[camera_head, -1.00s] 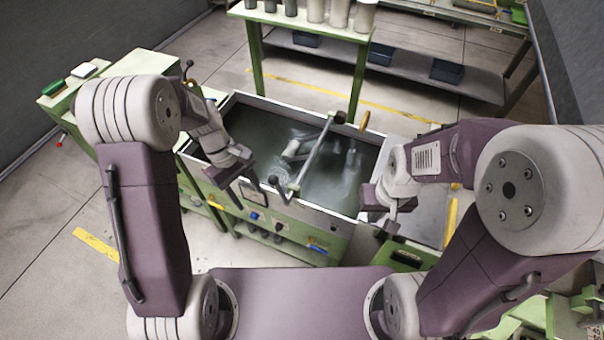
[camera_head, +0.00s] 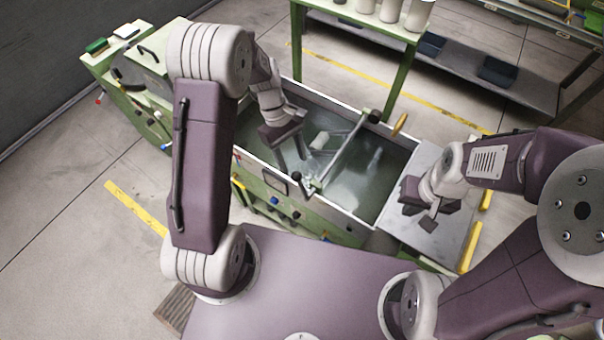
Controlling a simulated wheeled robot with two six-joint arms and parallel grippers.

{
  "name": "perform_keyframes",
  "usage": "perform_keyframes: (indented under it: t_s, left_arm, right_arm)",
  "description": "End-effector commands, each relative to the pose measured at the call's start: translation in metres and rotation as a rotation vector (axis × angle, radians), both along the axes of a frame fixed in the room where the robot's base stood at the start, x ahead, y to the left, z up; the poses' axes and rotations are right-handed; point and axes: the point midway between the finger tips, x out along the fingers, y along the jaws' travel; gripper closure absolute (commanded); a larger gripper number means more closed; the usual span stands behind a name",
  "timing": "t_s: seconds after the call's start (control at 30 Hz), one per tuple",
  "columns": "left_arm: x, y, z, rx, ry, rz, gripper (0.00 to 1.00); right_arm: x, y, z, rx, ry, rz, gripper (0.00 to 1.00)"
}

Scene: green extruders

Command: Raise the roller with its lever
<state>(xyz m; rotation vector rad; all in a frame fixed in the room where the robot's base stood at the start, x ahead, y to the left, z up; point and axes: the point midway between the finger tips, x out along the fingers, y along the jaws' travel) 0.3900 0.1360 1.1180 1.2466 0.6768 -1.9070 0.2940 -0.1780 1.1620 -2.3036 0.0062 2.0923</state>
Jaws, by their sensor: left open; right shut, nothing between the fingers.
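A green water tub (camera_head: 361,219) stands ahead, with a grey bar (camera_head: 345,150) spanning it from near rim to far rim. A short lever with a black knob (camera_head: 296,177) stands at the near rim by the bar's near end. A small pale cylinder (camera_head: 320,140), possibly the roller, shows inside the tub left of the bar. My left gripper (camera_head: 289,153) is open, pointing down over the tub's left part, apart from the bar; I cannot tell its height above the water. My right gripper (camera_head: 429,217) is shut and empty over the grey plate right of the tub.
A yellow-handled lever (camera_head: 400,123) stands at the far rim. A green machine (camera_head: 137,85) adjoins the tub on the left. A green table (camera_head: 352,23) with pale containers stands behind, and a shelf with dark bins (camera_head: 497,71) beyond. Open floor lies at left.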

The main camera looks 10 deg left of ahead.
Motion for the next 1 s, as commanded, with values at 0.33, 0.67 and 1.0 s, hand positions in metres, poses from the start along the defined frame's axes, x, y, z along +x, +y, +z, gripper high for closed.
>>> perform_keyframes:
  t_s: [0.33,0.67,1.0]
  left_arm:
    - [-0.015,-0.015,-0.043,0.0,0.007,-0.001,0.48]
    - [-0.023,-0.027,-0.083,0.0,0.001,0.0,0.48]
    - [-0.023,-0.027,-0.084,0.0,0.0,-0.001,0.82]
  right_arm:
    - [0.0,0.0,0.016,0.0,0.0,0.0,1.0]
    - [0.0,0.0,0.024,0.0,0.0,0.0,1.0]
    - [0.0,0.0,0.024,0.0,0.0,0.0,1.0]
